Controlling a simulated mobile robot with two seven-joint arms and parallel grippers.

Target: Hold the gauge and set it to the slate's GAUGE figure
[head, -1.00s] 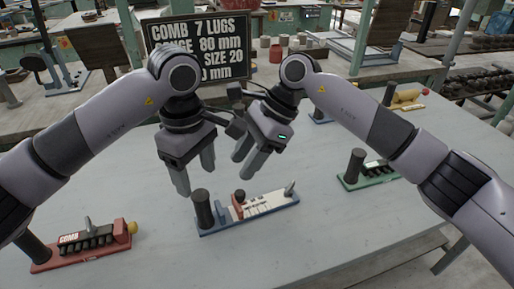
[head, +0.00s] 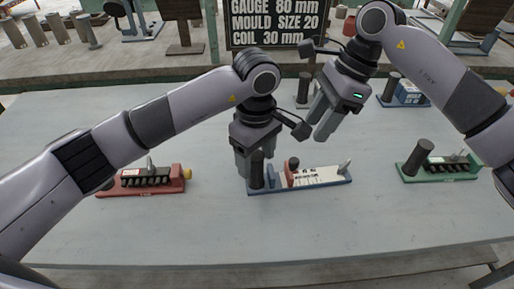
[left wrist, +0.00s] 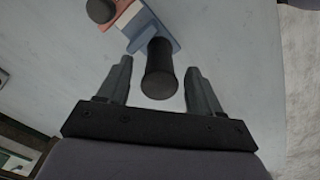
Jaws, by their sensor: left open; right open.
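The gauge has a blue base (head: 318,183), a pale scale strip, a dark upright post (head: 257,171) at its left end and a grey lever at its right end. A red slider (head: 289,178) with a dark knob sits near the strip's left end. My left gripper (head: 248,176) is open at the post. In the left wrist view the post (left wrist: 159,75) stands between the open fingers (left wrist: 159,66), with gaps on both sides. My right gripper (head: 320,128) is open and empty above and behind the gauge. The slate (head: 279,24) reads GAUGE 80 mm.
A red-based tool (head: 175,188) stands to the left and a green-based one (head: 440,178) to the right. A blue box-like item (head: 408,97) is at the back right. The slate also reads MOULD SIZE 20 and COIL 30 mm. The table front is clear.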

